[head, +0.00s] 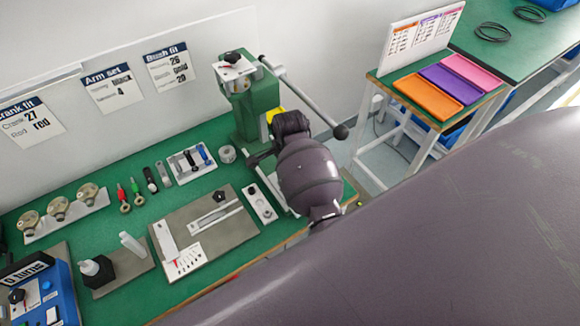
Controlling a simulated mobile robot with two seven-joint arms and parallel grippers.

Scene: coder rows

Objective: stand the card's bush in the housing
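The "Bush fit" card (171,66) hangs on the back wall; its small print seems to include 26 and 20, but I cannot read it surely. A green press (253,106) with a long lever stands at the back of the bench. A grey ring-shaped part (227,154) lies left of its foot; I cannot tell whether it is the bush or the housing. A pale plate with round holes (262,205) lies in front. My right gripper (257,160) is by the press, mostly hidden behind my dark wrist; its fingers and any held part are unclear. My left gripper is out of view.
A white rack (191,164) holds blue and dark pieces. Grey mats (233,235) with tools lie on the green bench. A blue box (45,300) is at the lower left. Orange, purple and pink trays (428,96) sit on a side stand. My arm hides the lower right.

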